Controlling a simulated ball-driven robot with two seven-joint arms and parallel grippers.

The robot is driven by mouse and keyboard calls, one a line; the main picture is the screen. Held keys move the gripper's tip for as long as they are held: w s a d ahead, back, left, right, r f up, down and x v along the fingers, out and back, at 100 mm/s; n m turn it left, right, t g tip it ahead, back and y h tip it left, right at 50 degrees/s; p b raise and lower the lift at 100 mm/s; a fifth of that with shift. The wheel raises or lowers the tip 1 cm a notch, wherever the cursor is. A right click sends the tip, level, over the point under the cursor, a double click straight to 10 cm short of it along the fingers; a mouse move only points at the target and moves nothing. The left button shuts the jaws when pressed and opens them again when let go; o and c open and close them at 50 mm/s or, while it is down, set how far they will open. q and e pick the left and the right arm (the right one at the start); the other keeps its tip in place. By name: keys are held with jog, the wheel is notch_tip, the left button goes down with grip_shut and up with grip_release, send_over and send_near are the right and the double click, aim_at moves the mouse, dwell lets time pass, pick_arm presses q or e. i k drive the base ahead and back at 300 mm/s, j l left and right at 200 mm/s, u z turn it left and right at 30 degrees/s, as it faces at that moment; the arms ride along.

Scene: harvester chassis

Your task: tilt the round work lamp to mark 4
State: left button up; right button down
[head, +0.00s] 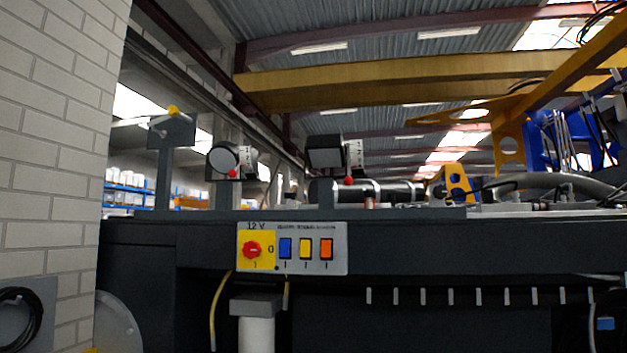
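The round work lamp (223,161) stands on top of the dark chassis, left of centre in the head view. It has a pale round face, a dark housing and a red knob (232,174) low on its right side. A white scale plate (249,160) with small marks sits at its right; the marks are too small to read, so I cannot tell which one the lamp stands at. A square work lamp (324,151) is to its right, with its own scale plate (355,153) and red knob (348,181). Neither of my grippers is in view.
The dark chassis (420,245) spans the view's lower part. Its front carries a switch panel (336,262) with a red rotary switch (252,250) and coloured rockers. A grey post (164,180) stands left of the round lamp. A white brick wall (50,150) closes off the left.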

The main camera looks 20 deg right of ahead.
aim_at(223, 157)
jog(key=i+l+z, duration=0.15)
jog(key=i+j+z, duration=0.15)
jog(key=i, duration=0.2)
jog(key=i+j+z, duration=0.15)
jog(key=i, duration=0.2)
